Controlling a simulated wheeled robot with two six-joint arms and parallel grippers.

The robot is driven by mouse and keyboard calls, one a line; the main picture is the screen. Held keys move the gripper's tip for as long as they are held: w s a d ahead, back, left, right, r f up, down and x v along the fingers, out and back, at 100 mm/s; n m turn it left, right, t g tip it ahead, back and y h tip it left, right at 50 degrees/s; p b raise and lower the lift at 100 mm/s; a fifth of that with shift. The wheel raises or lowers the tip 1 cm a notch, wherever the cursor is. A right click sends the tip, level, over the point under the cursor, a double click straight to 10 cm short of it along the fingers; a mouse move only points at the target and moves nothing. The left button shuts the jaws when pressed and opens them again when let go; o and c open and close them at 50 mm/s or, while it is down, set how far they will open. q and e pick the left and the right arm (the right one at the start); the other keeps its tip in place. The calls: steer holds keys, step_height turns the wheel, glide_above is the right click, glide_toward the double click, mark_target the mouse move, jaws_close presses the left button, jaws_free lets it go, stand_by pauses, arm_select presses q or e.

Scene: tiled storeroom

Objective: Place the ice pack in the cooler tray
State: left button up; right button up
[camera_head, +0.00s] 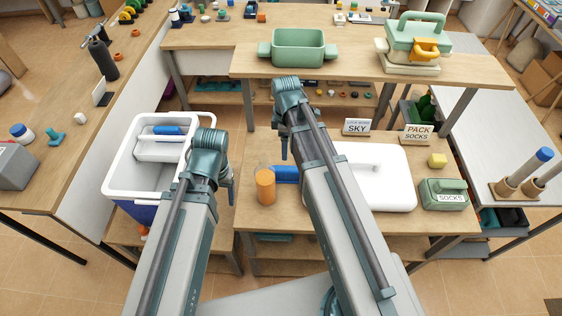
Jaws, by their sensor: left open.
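A white-rimmed cooler with a blue body (118,190) stands open at the left. A pale grey tray (152,150) sits inside it, and a blue piece (168,130) shows at the tray's far side. A blue block that looks like the ice pack (286,174) lies on the middle table, partly hidden by my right arm. My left gripper (230,188) is open, between the cooler and an orange cylinder, mostly hidden by its wrist. My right gripper (284,150) points down above the far side of the blue block; its fingers are too small to read.
The orange cylinder (265,187) stands left of the blue block. A white lid (385,178) lies right of my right arm. A raised shelf behind holds a green bin (297,48).

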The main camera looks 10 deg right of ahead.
steer(key=w, duration=0.1)
steer(key=b, duration=0.9)
glide_above(285, 168)
steer(key=shift+n, duration=0.3)
steer(key=f, duration=0.8)
steer(key=shift+w+d+f, duration=0.1)
steer(key=shift+d+f, duration=0.15)
steer(key=shift+f, duration=0.05)
steer(key=f+b, duration=0.5)
steer(key=shift+a+f, duration=0.1)
steer(key=shift+a, duration=0.2)
jaws_close()
